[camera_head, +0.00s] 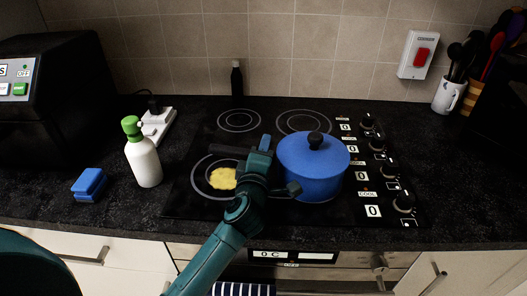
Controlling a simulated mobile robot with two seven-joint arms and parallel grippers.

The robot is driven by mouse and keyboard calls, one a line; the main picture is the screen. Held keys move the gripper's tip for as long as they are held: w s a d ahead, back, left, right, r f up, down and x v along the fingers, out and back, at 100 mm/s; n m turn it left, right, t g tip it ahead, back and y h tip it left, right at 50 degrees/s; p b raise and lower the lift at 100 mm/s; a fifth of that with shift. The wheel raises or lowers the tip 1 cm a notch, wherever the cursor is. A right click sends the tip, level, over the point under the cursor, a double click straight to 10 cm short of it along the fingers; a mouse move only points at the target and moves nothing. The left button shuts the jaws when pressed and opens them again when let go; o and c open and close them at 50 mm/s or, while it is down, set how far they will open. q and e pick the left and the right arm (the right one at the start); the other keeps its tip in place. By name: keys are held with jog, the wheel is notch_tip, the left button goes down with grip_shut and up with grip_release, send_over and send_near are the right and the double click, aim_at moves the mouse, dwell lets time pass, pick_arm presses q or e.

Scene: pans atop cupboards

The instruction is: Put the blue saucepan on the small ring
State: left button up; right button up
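The blue saucepan (312,172) stands upright on the front right of the black hob (180,205). A blue lid with a black knob covers it. A dark handle (226,150) runs left from behind my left gripper. The small ring (238,121) at the back left of the hob is bare. My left gripper (262,152) is at the saucepan's left side, across the handle. Its fingers overlap the handle and pan, so I cannot see whether they are closed on it. My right gripper is not in view.
A yellow food-like piece (223,178) lies on the front left ring. The back right ring (303,122) is bare. A dark bottle (237,82) stands behind the hob. A white bottle (144,158) and blue block (89,185) stand left; knobs (378,143) line the right.

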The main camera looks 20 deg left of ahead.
pick_arm(q)
jog(key=shift+r, duration=0.15)
jog(key=s, duration=0.4)
jog(key=s+d, duration=0.1)
jog(key=s, duration=0.3)
jog(key=s+d, duration=0.1)
jog(key=s, duration=0.3)
jog(key=shift+r, duration=0.1)
jog(key=shift+w, duration=0.1)
